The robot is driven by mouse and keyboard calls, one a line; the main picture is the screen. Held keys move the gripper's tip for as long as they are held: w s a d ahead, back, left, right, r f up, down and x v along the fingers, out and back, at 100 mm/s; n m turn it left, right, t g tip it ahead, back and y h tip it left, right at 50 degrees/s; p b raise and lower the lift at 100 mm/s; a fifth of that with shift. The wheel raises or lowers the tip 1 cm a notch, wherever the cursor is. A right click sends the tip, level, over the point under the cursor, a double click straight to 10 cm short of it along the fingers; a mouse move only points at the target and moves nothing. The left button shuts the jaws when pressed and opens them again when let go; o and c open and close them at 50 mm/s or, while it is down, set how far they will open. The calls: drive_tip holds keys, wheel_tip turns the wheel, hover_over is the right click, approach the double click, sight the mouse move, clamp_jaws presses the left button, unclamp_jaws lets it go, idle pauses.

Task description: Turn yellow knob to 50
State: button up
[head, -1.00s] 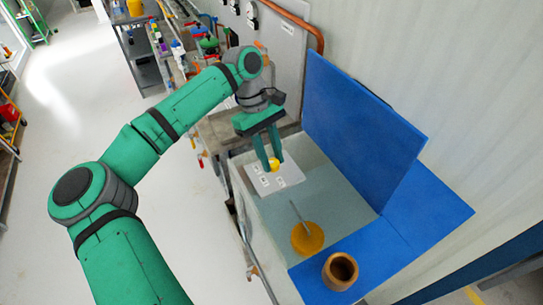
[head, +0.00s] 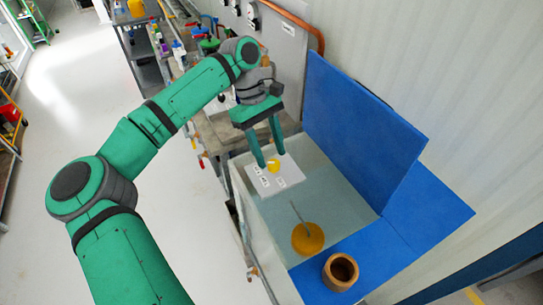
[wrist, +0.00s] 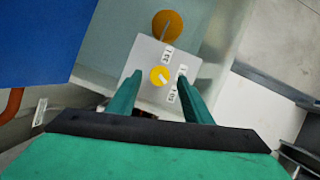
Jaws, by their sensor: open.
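The yellow knob (head: 273,166) sits on a pale plate (head: 288,174) with several printed labels. In the wrist view the knob (wrist: 160,76) shows a white pointer mark directed to the lower right. The labels (wrist: 167,55) lie above, right of and below right of it; their numbers are too small to read surely. My gripper (head: 271,160) is open, its two fingertips above the plate near the knob. In the wrist view one finger of my gripper (wrist: 160,88) is on each side of the knob, with clear gaps.
A round orange-yellow disc (head: 307,238) with a thin rod lies on the same pale box top. A brown cup-like ring (head: 341,271) stands on a blue surface (head: 405,245). A blue upright panel (head: 355,130) rises to the right of the plate.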

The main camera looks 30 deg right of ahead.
drive_tip(key=v, duration=0.8)
drive_tip(key=shift+r, duration=0.3)
drive_tip(key=shift+a, duration=0.1)
